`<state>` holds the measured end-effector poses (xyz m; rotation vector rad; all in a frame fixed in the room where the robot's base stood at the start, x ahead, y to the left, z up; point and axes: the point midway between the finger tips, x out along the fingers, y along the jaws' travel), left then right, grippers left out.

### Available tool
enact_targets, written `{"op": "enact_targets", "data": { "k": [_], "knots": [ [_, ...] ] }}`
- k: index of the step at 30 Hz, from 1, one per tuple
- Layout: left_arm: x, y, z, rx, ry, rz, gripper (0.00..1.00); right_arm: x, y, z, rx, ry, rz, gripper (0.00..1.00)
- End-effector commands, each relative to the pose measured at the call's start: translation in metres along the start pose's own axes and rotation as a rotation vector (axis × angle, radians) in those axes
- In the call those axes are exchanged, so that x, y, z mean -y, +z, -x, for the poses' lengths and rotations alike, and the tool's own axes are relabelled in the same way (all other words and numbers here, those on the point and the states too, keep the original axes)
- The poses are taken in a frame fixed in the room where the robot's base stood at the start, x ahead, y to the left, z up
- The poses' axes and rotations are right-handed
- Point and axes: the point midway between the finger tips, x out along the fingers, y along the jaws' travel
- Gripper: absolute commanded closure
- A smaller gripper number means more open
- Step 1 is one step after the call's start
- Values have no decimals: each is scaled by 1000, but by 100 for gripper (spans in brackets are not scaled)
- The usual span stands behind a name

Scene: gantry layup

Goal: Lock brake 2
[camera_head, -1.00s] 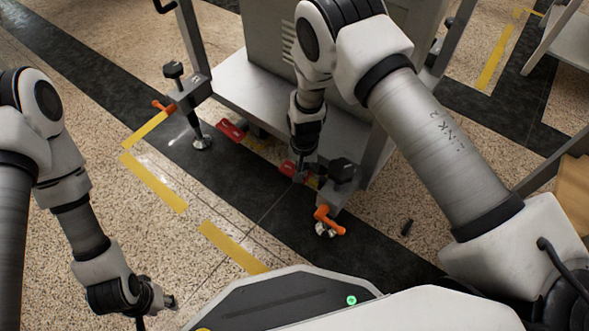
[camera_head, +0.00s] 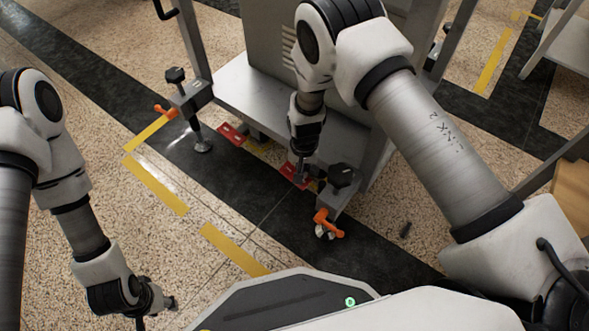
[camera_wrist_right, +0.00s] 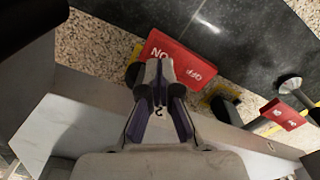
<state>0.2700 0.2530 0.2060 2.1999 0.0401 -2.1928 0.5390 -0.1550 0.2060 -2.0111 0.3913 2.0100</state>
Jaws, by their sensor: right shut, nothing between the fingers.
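The red brake pedal (camera_head: 293,173) marked ON and OFF sits at the cart's lower front edge, near the right corner. It shows large in the right wrist view (camera_wrist_right: 183,57). A dark numeral 2 shows beside it there, between my fingers. My right gripper (camera_head: 301,176) points down at this pedal. In the right wrist view its fingertips (camera_wrist_right: 160,66) are together and empty, overlapping the pedal's near edge; I cannot tell whether they touch. A second red pedal (camera_head: 232,133) lies farther left, also in the wrist view (camera_wrist_right: 282,114). My left gripper (camera_head: 165,303) hangs low left, far from both; its fingers are unclear.
The grey cart (camera_head: 250,85) has black-knobbed feet with orange handles at its left (camera_head: 166,111) and right (camera_head: 327,222) corners. A small dark object (camera_head: 406,229) lies on the floor to the right. Floor at left is open, with yellow tape (camera_head: 155,184).

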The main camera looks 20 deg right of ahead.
Motion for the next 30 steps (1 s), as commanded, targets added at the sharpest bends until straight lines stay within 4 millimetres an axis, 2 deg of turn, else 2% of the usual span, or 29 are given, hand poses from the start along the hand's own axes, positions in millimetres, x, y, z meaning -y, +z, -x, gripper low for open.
{"op": "enact_targets", "data": {
  "k": [1,13,30],
  "knots": [
    [0,0,10,1,0,-1,60,0,0,10,0,0,0,100],
    [-1,1,46,3,0,-4,60,0,0,48,0,0,0,100],
    [-1,1,46,3,0,-4,60,0,0,48,0,0,0,100]
  ]
}}
